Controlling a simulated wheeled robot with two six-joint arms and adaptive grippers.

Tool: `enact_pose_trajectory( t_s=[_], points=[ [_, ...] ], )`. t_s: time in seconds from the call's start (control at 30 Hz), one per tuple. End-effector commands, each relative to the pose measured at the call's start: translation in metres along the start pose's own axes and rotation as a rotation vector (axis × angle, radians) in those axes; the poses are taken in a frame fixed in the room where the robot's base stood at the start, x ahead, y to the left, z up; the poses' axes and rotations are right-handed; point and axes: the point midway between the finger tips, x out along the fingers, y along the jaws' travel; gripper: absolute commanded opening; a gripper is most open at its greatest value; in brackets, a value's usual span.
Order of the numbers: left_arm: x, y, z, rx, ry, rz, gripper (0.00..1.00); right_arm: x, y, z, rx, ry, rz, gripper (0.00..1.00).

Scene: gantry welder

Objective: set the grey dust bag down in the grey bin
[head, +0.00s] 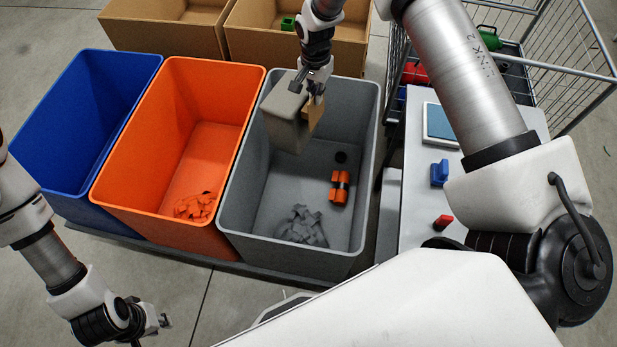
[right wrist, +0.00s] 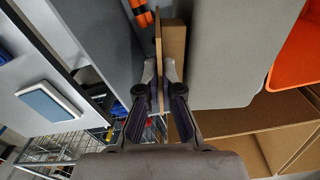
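The grey dust bag (head: 287,116) is a boxy grey bag with a tan cardboard collar (head: 316,116). My right gripper (head: 314,92) is shut on the collar, and the bag hangs at the upper left part of the grey bin's mouth, above its floor. In the right wrist view the two fingertips (right wrist: 160,72) pinch the thin tan collar, with the grey bag (right wrist: 235,50) beside it. The grey bin (head: 238,215) is open at the top. My left gripper (head: 160,322) is low at the left, away from the bins; its finger opening is unclear.
Orange rolls (head: 339,187), a dark round thing (head: 341,157) and grey scraps (head: 302,227) lie in the grey bin. The orange bin (head: 155,185) and blue bin (head: 85,130) stand to its left. Cardboard boxes (head: 160,35) stand behind; a table (head: 415,200) and wire cart (head: 570,75) stand right.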

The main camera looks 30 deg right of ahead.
Motion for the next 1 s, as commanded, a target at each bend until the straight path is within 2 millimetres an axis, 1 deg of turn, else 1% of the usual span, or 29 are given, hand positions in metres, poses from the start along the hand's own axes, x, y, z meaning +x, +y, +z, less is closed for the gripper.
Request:
enact_pose_trajectory(
  t_s=[0.03, 1.0],
  points=[
    [0.003, 0.0, 0.0, 0.0, 0.0, 0.0, 0.25, 0.004, -0.001, 0.0, 0.0, 0.001, -0.001, 0.0],
    [0.036, 0.0, 0.0, 0.0, 0.0, 0.0, 0.25, 0.059, -0.002, 0.0, 0.0, 0.001, -0.001, 0.0]
  ],
)
